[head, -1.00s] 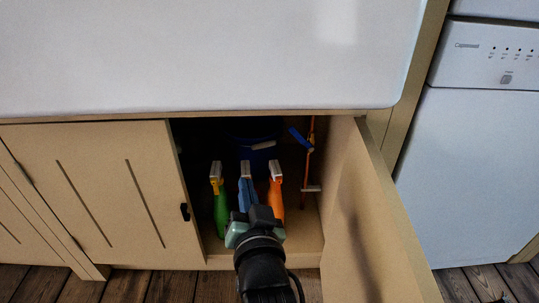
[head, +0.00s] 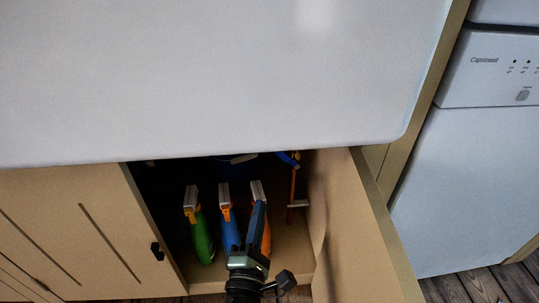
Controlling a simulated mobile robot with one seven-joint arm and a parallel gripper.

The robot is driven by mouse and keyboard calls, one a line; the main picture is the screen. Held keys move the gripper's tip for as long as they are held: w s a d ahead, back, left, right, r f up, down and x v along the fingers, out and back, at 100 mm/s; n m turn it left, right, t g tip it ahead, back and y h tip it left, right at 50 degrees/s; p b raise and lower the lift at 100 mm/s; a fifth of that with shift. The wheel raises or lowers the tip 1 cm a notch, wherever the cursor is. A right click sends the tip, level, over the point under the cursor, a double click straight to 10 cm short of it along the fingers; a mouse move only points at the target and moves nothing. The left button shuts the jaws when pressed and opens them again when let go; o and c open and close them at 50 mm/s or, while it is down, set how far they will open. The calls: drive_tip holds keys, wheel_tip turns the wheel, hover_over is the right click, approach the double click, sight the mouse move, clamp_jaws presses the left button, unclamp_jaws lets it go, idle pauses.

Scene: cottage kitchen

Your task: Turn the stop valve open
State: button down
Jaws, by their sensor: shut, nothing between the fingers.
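The stop valve shows as a blue lever (head: 288,159) at the back right of the open cabinet, near the top of an orange-brown pipe (head: 292,186). The worktop's front edge cuts off its upper part, so I cannot tell its exact angle. My gripper (head: 259,204) is at the cabinet's mouth, pointing inward, below and left of the lever and apart from it. It is shut and empty, seen nearly edge-on in front of the orange bottle.
Green (head: 202,237), blue (head: 229,230) and orange (head: 266,238) spray bottles stand left of the pipe. The open door (head: 365,230) bounds the right side. A pale fitting (head: 298,204) crosses the pipe low down. The white worktop (head: 220,80) overhangs above.

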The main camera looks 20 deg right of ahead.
sight(256, 187)
drive_tip(key=w+d+n, duration=0.1)
drive_tip(key=w, duration=0.2)
drive_tip(key=w+d+n, duration=0.1)
drive_tip(key=w, duration=0.2)
drive_tip(key=w+n+b, duration=0.1)
drive_tip(key=w, duration=0.2)
drive_tip(key=shift+w+d+r+t+y, duration=0.25)
drive_tip(key=shift+d+r+t+y, duration=0.05)
drive_tip(key=shift+d+y, duration=0.1)
drive_tip(key=shift+s+d+r+p, duration=0.1)
drive_tip(key=shift+d+r+p, duration=0.05)
drive_tip(key=shift+d+r, duration=0.65)
drive_tip(key=shift+s+d+r+p, duration=0.15)
drive_tip(key=shift+d+r, duration=0.4)
drive_tip(key=shift+d, duration=0.3)
drive_tip(key=shift+r, duration=0.15)
drive_tip(key=shift+d+r+m+p, duration=0.1)
drive_tip(key=shift+r+m+p, duration=0.05)
drive_tip(key=shift+m+p, duration=0.15)
